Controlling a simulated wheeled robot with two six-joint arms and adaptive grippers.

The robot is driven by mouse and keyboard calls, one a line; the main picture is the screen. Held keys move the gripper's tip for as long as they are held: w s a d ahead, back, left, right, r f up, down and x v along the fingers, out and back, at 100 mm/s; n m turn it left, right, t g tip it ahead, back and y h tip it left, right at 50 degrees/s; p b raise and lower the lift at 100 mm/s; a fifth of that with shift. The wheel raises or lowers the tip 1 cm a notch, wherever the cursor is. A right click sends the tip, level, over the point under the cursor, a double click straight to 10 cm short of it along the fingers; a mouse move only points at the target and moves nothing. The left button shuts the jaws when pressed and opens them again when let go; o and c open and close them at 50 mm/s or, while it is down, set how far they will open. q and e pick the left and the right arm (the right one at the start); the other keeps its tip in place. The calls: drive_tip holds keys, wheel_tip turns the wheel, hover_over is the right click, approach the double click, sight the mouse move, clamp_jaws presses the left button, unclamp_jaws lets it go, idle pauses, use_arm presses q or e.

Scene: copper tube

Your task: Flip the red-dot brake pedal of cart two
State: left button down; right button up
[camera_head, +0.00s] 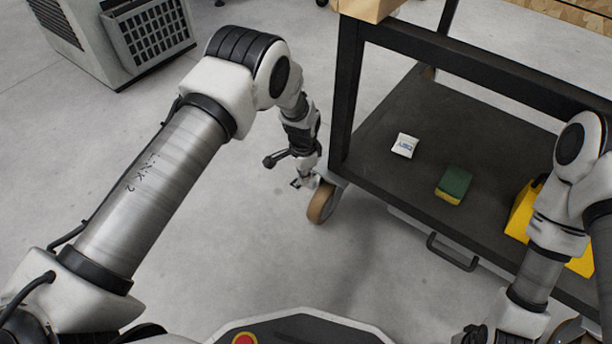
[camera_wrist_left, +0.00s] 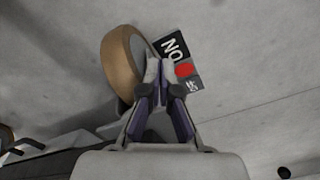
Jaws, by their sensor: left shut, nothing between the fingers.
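A black cart (camera_head: 345,95) stands right of centre in the head view; I cannot tell its number. Its near-left caster has a tan wheel (camera_head: 321,204), which also shows in the left wrist view (camera_wrist_left: 118,62). Beside that wheel is the brake pedal (camera_wrist_left: 195,84), a flat plate with a red dot (camera_wrist_left: 184,70), a black lettered label and a grey icon. My left gripper (camera_head: 301,183) is low at the caster, shut and empty. Its fingertips (camera_wrist_left: 160,66) overlap the pedal's edge in the wrist view; contact is unclear. My right gripper (camera_head: 474,335) is partly cut off at the bottom edge.
The cart shelf (camera_head: 385,165) holds a white packet (camera_head: 405,145), a green and yellow sponge (camera_head: 454,185) and a yellow object (camera_head: 522,212). A handle (camera_head: 452,255) hangs below the shelf. A grey cabinet (camera_head: 125,40) stands far left. The floor left of the caster is clear.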

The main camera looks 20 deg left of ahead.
use_arm(q)
drive_tip(key=shift+f+b, duration=0.75)
drive_tip(key=shift+f, duration=0.75)
idle(0.6)
wheel_tip(320, 180, up, 7)
drive_tip(key=p, duration=0.6)
drive_tip(key=shift+p, duration=0.3)
